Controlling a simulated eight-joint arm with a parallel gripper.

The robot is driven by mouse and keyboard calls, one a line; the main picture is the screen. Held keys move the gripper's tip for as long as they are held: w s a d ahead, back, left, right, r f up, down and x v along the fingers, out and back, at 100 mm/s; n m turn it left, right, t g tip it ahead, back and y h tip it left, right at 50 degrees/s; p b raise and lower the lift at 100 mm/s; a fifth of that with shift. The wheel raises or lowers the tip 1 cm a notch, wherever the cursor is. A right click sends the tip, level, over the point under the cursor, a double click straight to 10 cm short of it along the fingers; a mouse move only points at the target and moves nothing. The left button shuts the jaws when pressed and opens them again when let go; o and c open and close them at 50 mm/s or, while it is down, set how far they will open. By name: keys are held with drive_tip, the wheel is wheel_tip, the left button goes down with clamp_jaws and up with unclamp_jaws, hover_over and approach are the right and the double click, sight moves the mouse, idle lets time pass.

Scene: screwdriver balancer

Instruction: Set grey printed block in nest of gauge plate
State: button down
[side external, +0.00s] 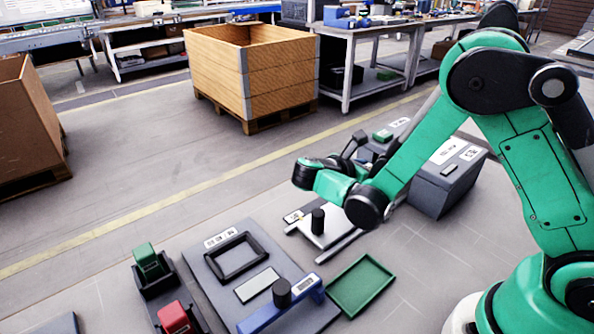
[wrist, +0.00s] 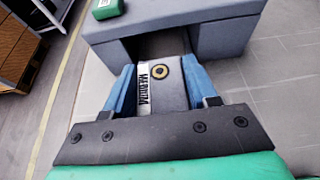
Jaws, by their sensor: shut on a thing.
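In the wrist view my gripper (wrist: 160,78) has its two blue fingers shut on a grey block (wrist: 172,98). The block carries a white strip with dark print, seemingly "MEDIUM", and a gold ring with a dark centre. Its far end is at the dark opening of a grey housing (wrist: 222,38); I cannot tell whether it is inside. In the side view my gripper (side external: 352,148) is small beside this housing (side external: 440,185), and the block cannot be made out. A grey plate (side external: 215,262) with a black square frame (side external: 238,257) lies in front; whether this is the gauge plate is unclear.
A green block (wrist: 107,8) sits on the housing. A wooden crate (side external: 250,75) stands behind.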

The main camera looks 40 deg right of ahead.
drive_tip(key=shift+f, duration=1.85)
drive_tip(key=shift+f, duration=0.15)
drive_tip(key=shift+c, duration=1.3)
unclamp_jaws()
drive_tip(key=shift+a, duration=0.1)
